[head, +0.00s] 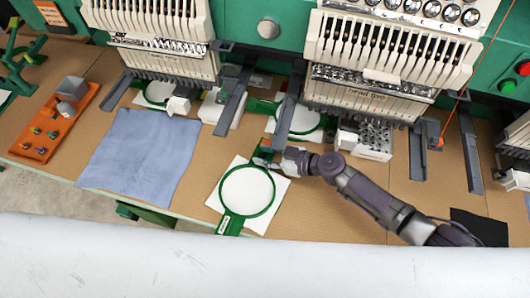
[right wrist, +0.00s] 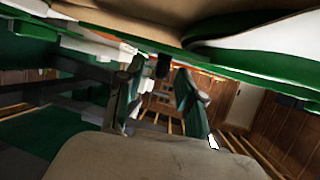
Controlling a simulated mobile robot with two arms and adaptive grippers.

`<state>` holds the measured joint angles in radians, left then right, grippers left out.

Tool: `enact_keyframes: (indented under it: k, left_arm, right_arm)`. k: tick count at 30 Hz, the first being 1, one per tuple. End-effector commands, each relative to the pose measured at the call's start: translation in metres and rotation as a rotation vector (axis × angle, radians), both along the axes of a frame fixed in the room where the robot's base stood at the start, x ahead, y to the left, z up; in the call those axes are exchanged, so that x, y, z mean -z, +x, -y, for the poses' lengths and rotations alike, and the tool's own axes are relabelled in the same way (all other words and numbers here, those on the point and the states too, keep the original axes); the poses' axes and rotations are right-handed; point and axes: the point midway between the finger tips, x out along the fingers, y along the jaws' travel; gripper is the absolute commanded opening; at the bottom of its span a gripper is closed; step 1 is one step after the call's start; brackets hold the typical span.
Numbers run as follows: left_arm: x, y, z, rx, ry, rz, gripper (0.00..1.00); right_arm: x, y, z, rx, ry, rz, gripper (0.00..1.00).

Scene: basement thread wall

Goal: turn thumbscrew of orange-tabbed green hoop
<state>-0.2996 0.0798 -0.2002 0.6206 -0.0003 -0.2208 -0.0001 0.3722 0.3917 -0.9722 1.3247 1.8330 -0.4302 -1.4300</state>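A green hoop (head: 247,191) with white fabric lies near the front edge of the table. Its green handle points toward the front, and an orange tab (head: 266,143) shows at its far side. My right gripper (head: 264,159) comes in from the right at that far side, close to the tab; the thumbscrew is too small to make out there. In the right wrist view my two fingers (right wrist: 160,80) stand apart, with a small dark piece (right wrist: 163,66) in the gap beyond or between them; I cannot tell whether they touch it. A green hoop edge (right wrist: 235,48) crosses above. My left gripper is not in view.
Embroidery machine heads (head: 385,60) overhang the back of the table. Other green hoops (head: 300,122) lie under them. A blue cloth (head: 140,153) and an orange tray (head: 50,130) with small parts are at the left.

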Motion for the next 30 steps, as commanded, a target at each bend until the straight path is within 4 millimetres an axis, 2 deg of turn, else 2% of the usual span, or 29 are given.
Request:
enact_keyframes:
  k: [7, 14, 23, 30]
  left_arm:
    - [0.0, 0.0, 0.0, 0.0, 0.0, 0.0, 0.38]
    - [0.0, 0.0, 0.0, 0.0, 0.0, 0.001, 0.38]
    - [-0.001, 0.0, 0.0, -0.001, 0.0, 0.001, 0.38]
    - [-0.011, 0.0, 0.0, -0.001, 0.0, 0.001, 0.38]
  right_arm:
    - [0.0, 0.0, 0.0, 0.0, 0.0, 0.0, 0.38]
    - [0.0, 0.0, 0.0, 0.0, 0.0, 0.0, 0.0]
    - [0.0, 0.0, 0.0, 0.008, -0.001, 0.0, 0.0]
    - [-0.002, -0.002, -0.001, 0.088, 0.002, -0.002, 0.0]
